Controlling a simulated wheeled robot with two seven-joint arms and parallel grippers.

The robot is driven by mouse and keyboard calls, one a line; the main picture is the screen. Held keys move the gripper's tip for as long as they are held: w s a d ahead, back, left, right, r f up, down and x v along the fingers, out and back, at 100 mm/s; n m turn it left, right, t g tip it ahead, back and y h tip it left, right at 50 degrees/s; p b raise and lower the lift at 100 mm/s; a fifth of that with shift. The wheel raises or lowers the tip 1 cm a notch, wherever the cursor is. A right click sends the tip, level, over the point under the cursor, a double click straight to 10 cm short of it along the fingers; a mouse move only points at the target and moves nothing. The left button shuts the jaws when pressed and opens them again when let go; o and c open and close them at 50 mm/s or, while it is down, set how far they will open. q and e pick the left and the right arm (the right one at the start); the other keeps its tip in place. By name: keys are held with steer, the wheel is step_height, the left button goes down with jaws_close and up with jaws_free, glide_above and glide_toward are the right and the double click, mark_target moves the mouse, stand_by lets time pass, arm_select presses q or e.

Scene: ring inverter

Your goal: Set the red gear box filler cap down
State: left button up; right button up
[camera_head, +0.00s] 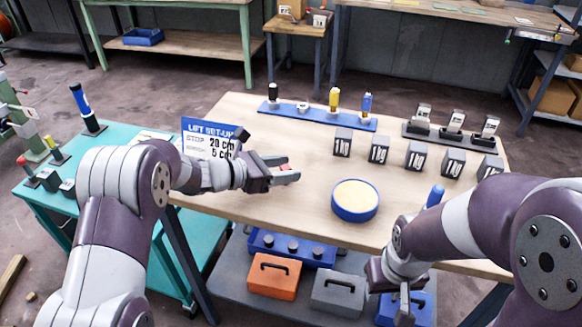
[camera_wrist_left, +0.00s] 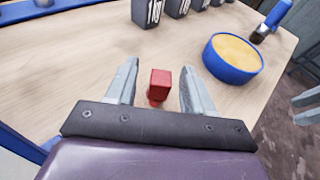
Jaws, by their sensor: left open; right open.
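The red gear box filler cap (camera_wrist_left: 160,84) shows in the left wrist view as a small red block with a darker red lower part. It is between the two fingers of my left gripper (camera_wrist_left: 159,88), with a visible gap on each side. In the head view the left gripper (camera_head: 288,173) is over the wooden table's left part and hides most of the cap. The left gripper is open. The cap appears to be on the table, though its underside is hidden. My right gripper (camera_head: 404,302) is open and empty, low at the table's front edge.
A blue round dish (camera_head: 355,202) with a tan top stands right of the left gripper. Several dark 1 kg weights (camera_head: 379,150) stand behind it. A blue rack (camera_head: 317,116) lies at the back, and a lift set-up sign (camera_head: 208,138) at the left. Bare wood surrounds the cap.

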arm_select(q)
steer(key=v, duration=1)
stand_by(0.8)
